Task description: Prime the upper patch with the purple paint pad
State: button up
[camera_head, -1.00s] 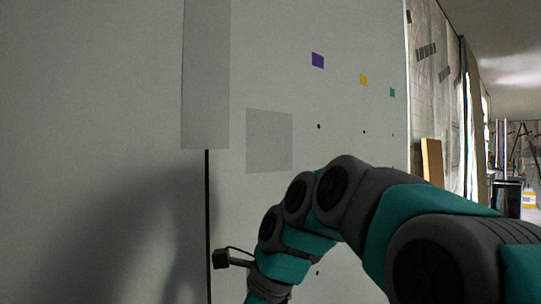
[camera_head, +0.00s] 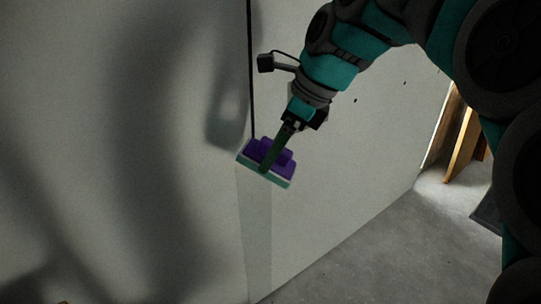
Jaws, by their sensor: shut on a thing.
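My gripper (camera_head: 272,155) is shut on the purple paint pad (camera_head: 286,161). The pad has a purple back and a pale greenish face edge. It is tilted, close to the white wall panel (camera_head: 330,170); I cannot tell whether it touches. It hangs near the lower end of a black vertical seam (camera_head: 250,70). Just below it, a slightly greyer lower strip (camera_head: 256,235) runs down to the floor. The upper patch, a tall grey strip above the seam in the earlier frame, is out of view now.
Small dark holes (camera_head: 355,100) dot the panel to the right. The concrete floor (camera_head: 370,255) is clear along the panel's foot. Wooden boards (camera_head: 462,145) lean beyond the panel's right edge. Broad shadows cover the panel's left side.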

jog(key=w+d+r+n+t+y+b, duration=0.1)
jog(key=w+r+n+t+b, duration=0.5)
jog(key=r, duration=0.9)
jog(key=w+d+r+n+t+y+b, duration=0.15)
jog(key=d+r+t, duration=0.25)
jog(key=r, duration=0.5)
jog(key=w+d+r+n+t+y, duration=0.1)
jog(key=d+r+n+t+y, duration=0.25)
jog(key=r, duration=0.45)
jog(key=shift+h, duration=0.5)
jog(key=shift+b+x, duration=0.4)
jog(key=shift+x, duration=2.4)
jog(key=o, duration=0.6)
jog(key=shift+w+r, duration=0.1)
jog(key=shift+r, duration=0.05)
jog(key=shift+d, duration=0.1)
jog(key=c, duration=0.8)
